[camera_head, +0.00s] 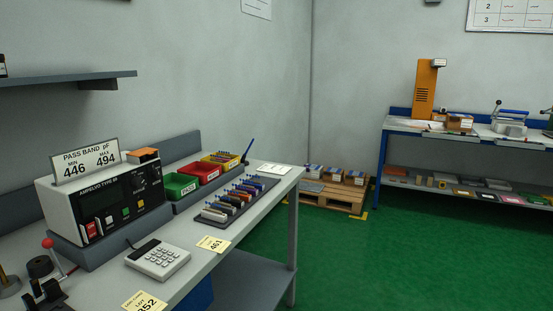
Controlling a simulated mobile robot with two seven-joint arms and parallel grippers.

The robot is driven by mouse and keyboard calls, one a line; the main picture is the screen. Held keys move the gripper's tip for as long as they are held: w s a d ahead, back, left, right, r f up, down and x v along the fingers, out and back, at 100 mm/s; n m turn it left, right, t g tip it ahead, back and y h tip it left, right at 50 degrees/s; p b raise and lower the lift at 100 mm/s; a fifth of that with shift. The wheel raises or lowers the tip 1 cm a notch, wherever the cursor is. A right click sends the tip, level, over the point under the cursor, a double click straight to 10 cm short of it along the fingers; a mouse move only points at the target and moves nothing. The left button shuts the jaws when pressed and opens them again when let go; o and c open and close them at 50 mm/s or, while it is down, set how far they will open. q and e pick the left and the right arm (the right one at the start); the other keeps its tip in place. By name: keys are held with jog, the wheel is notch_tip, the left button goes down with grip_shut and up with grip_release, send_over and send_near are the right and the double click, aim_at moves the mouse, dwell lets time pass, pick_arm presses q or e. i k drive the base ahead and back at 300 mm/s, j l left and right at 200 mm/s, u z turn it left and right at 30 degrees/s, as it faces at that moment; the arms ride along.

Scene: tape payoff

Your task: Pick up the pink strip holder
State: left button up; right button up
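A small flat pink piece (512,198) lies on the lower shelf of the far bench at the right. It may be the pink strip holder, but it is too small and far to tell. On the near bench, a dark rack (240,200) holds a row of several coloured pieces with blue tops; I cannot make out a pink one among them. Neither of my grippers is in view.
The near bench (207,258) carries a tester (105,200), a keypad device (158,258), and green, red and yellow bins (181,186). A pallet (333,195) with boxes stands in the corner. Green floor (340,260) is clear between the near bench and the far bench (400,128).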

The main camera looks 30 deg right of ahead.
aim_at(226, 159)
jog(key=z, duration=0.6)
jog(key=l+u, duration=0.1)
jog(key=u, duration=0.3)
jog(key=i+l+u, duration=0.1)
jog(key=u, duration=0.7)
jog(key=l+u, duration=0.3)
jog(key=l, duration=0.15)
jog(key=l+u, duration=0.3)
jog(key=l, duration=0.15)
jog(key=k+l+u, duration=0.2)
jog(key=l, duration=0.25)
jog(key=l+u, duration=0.2)
jog(key=l, duration=0.2)
jog(key=k+l, duration=0.1)
jog(key=l, duration=0.2)
jog(key=k+l+u, duration=0.1)
jog(key=l, duration=0.2)
jog(key=k+l, duration=0.1)
jog(key=l, duration=0.15)
